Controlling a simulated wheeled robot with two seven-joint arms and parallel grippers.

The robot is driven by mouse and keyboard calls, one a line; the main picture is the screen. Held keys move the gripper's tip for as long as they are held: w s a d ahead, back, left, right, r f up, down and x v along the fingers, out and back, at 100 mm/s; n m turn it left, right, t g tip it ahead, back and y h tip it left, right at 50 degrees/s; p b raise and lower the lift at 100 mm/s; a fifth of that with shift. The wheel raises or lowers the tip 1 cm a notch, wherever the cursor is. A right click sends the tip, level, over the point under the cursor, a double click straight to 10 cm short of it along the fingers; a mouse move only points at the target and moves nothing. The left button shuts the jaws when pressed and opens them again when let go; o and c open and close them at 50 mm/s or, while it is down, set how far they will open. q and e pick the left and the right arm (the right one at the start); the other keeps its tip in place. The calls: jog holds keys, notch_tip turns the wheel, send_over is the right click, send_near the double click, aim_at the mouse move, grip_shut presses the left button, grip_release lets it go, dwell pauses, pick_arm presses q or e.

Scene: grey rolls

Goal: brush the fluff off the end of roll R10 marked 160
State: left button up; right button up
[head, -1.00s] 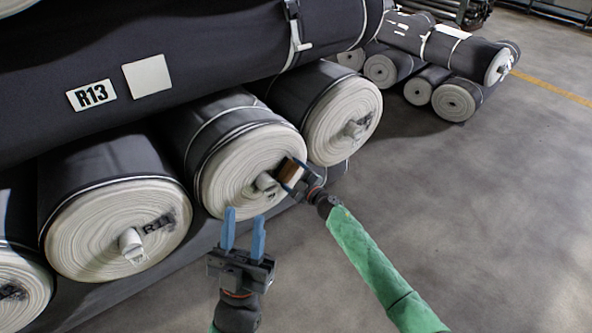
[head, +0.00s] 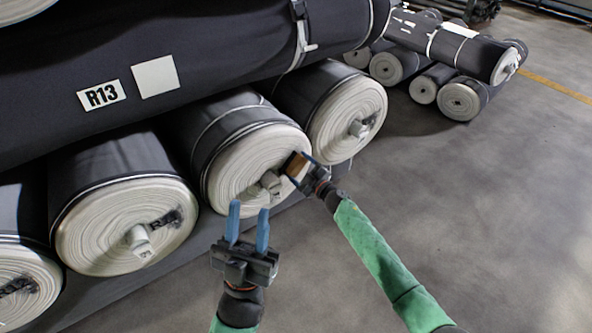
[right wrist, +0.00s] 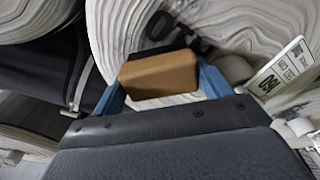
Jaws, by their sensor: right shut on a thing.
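Roll R10 (head: 235,175) lies in the lower row with its pale, layered end facing me. In the right wrist view, its end (right wrist: 230,20) carries dark upside-down characters, partly hidden by the brush. The brush is at the right part of the roll end; contact cannot be told. My left gripper (head: 248,228) is open and empty in front of the rolls.
Roll R11 (head: 110,235) lies left of it, another roll (head: 345,120) to the right. A large roll labelled R13 (head: 102,95) rests above. More rolls (head: 460,100) are stacked at the back right. The floor (head: 450,210) at right is clear.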

jog(key=shift+w+d+r, duration=0.1)
jog(key=shift+w+d, duration=0.95)
jog(key=shift+d, duration=0.2)
jog(key=shift+w+d, duration=1)
jog(key=shift+d, duration=0.25)
jog(key=shift+c, duration=0.5)
jog(key=shift+o, duration=0.2)
jog(key=shift+s+d, duration=0.1)
jog(key=shift+s, duration=0.05)
jog(key=shift+s+a+r+p+v, duration=0.1)
jog(key=shift+p+v, duration=0.4)
jog(key=shift+v, duration=0.9)
jog(key=shift+s+a+r+p+v, duration=0.15)
jog(key=shift+p+v, duration=0.35)
jog(key=shift+v, duration=0.95)
jog(key=shift+w+f, duration=0.1)
